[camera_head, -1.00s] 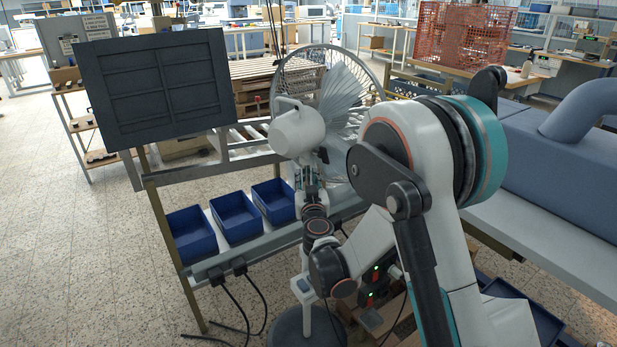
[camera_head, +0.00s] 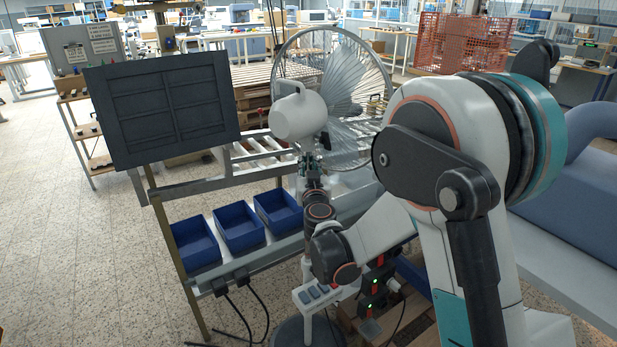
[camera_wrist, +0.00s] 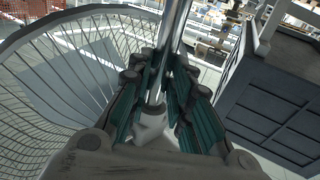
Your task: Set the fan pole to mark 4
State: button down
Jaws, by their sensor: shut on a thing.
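The pedestal fan stands in front of me, with its white motor housing (camera_head: 299,117) and round wire cage (camera_head: 338,100) above my gripper (camera_head: 312,168). Its dark round base (camera_head: 305,332) rests on the floor, and a switch box (camera_head: 318,292) is on the lower pole. In the wrist view my gripper (camera_wrist: 157,100) is shut around the shiny fan pole (camera_wrist: 174,35), just above a pale collar (camera_wrist: 150,127). The wire cage (camera_wrist: 75,70) is at the left there. I cannot make out the pole's marks in either view.
A dark panel (camera_head: 165,107) stands left of the fan, and it also shows in the wrist view (camera_wrist: 275,100). Blue bins (camera_head: 239,227) sit on a rack behind the pole. Open floor lies at the left.

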aim_at(308, 155)
notch_tip(308, 155, up, 3)
jog(key=shift+r+p, duration=0.2)
jog(key=shift+p, duration=0.3)
jog(key=c, duration=1.7)
grip_release()
jog(key=s, duration=0.4)
jog(key=s+d, duration=0.1)
jog(key=s, duration=0.7)
jog(key=shift+d, duration=0.2)
jog(key=shift+w, duration=0.1)
